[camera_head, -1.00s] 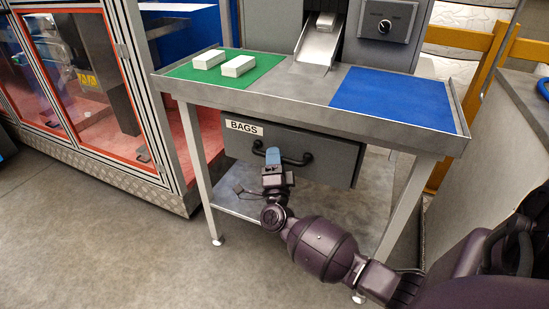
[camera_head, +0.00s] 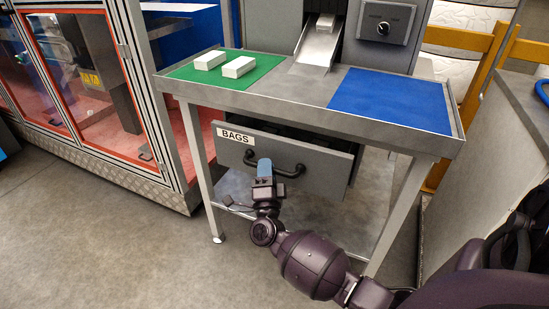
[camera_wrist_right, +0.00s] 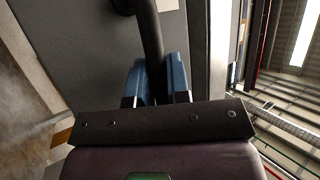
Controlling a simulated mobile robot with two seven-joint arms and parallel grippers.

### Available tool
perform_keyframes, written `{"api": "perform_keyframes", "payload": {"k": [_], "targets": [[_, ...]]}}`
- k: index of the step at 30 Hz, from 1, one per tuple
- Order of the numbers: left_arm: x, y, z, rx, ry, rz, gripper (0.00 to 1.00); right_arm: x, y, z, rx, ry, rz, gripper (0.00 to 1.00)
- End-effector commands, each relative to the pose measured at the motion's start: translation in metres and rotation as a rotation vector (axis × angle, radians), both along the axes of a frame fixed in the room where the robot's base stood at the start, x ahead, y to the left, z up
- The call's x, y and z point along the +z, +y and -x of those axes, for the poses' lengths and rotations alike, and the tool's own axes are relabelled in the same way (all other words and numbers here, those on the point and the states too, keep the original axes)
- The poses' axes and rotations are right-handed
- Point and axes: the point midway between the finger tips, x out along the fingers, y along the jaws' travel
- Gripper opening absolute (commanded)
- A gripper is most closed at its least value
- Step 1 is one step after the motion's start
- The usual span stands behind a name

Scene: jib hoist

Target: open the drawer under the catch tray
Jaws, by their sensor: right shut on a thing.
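The grey drawer (camera_head: 320,168) with a "BAGS" label (camera_head: 236,136) hangs under the catch tray (camera_head: 300,105). It stands partly open, with a dark gap showing above its front. My right gripper (camera_head: 264,166) is shut on the black drawer handle (camera_head: 289,173), left of the handle's middle. In the right wrist view the handle (camera_wrist_right: 150,40) runs between the blue fingers (camera_wrist_right: 160,82), with the drawer front behind. My left gripper is not in view.
White boxes lie on the green mat (camera_head: 200,75); the blue mat (camera_head: 390,97) is bare. A metal chute (camera_head: 316,48) leads down to the tray. Table legs (camera_head: 200,160) flank the drawer. A glazed cabinet (camera_head: 85,80) stands left. Floor in front is clear at left.

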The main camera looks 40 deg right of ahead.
Motion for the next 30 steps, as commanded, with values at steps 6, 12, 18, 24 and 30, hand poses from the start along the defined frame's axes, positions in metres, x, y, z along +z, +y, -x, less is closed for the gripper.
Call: {"api": "perform_keyframes", "payload": {"k": [6,12,18,24,30], "targets": [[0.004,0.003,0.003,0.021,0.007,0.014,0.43,0.003,0.057,0.023,0.002,-0.004,-0.008,0.00],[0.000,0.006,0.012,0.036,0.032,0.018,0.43,0.001,0.108,0.044,0.001,-0.001,-0.006,0.00],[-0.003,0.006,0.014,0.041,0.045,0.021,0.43,0.000,0.151,0.062,0.002,0.001,-0.005,0.00],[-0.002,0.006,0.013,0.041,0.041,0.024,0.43,-0.001,0.181,0.075,0.002,0.002,-0.002,0.00],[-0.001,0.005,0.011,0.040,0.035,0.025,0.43,-0.001,0.197,0.081,0.002,0.003,-0.001,0.00]]}}
